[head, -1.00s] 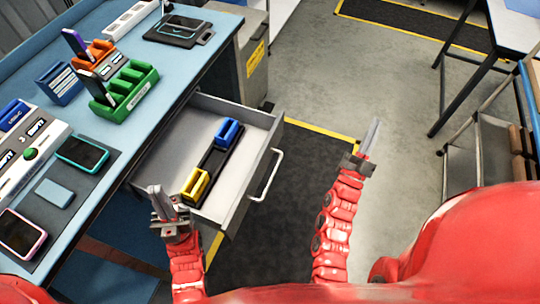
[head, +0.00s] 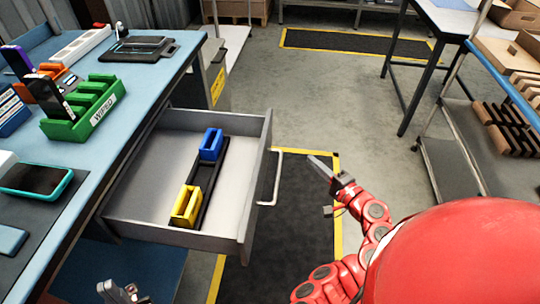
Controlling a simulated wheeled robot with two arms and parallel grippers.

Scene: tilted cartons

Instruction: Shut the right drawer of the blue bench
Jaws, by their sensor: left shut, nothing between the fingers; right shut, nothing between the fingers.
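The drawer (head: 227,238) of the blue bench (head: 165,78) is pulled out, its front panel facing right. Its light bar handle (head: 276,178) sticks out from that panel. Inside lie a dark tray with a blue holder (head: 211,144) and a yellow holder (head: 186,206). My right gripper (head: 322,168) is shut and empty, to the right of the handle and apart from it, over the dark mat. My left gripper (head: 112,290) is shut and empty at the bottom edge, below the drawer's near side; its arm is out of view.
A green rack (head: 84,112), an orange holder, a teal-edged phone (head: 36,181) and a power strip stand on the bench top. A dark floor mat (head: 300,225) with yellow edges lies right of the drawer. A shelf cart (head: 452,165) stands further right. The floor between is clear.

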